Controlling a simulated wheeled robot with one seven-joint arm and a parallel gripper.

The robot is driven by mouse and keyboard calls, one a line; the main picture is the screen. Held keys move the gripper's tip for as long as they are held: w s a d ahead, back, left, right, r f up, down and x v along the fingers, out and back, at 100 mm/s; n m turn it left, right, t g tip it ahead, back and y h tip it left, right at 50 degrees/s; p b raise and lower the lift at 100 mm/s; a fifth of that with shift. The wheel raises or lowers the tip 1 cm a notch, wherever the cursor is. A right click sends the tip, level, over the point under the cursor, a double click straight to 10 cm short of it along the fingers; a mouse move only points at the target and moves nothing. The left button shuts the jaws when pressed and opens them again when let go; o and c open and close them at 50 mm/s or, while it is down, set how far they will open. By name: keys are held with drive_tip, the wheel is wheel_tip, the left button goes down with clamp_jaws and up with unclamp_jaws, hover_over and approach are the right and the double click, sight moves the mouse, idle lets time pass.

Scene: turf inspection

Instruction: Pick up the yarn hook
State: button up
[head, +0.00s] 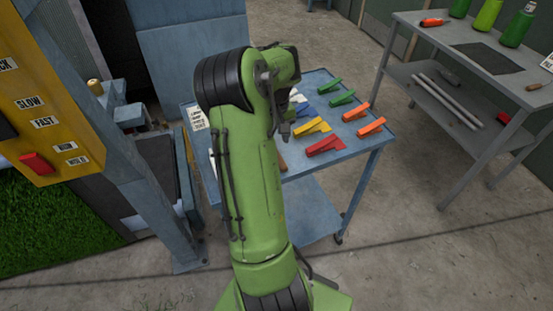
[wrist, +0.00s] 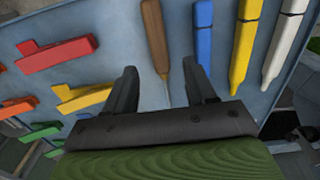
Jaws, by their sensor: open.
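A tool with a brown wooden handle and a thin metal shaft, which I take for the yarn hook (wrist: 155,38), lies on the blue cart top in the wrist view. Its shaft runs down between the fingers of my gripper (wrist: 160,74), and its lower end is hidden by the gripper body. My gripper is open, with one dark finger on each side of the shaft and nothing held.
Blue (wrist: 203,45), yellow (wrist: 244,45) and white (wrist: 284,45) markers lie right of the hook. Red (wrist: 57,52), yellow, orange and green clips lie left. The blue cart (head: 352,151) stands before me; a grey bench (head: 412,28) with bottles stands at right.

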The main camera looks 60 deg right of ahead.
sight(283, 168)
wheel_tip(283, 168, down, 5)
drive_tip(key=shift+s+r+b, duration=0.1)
drive_tip(key=shift+r+b, duration=0.05)
drive_tip(key=shift+b, duration=0.4)
drive_tip(key=shift+a+r, duration=0.1)
drive_tip(key=shift+c, duration=0.4)
clamp_jaws()
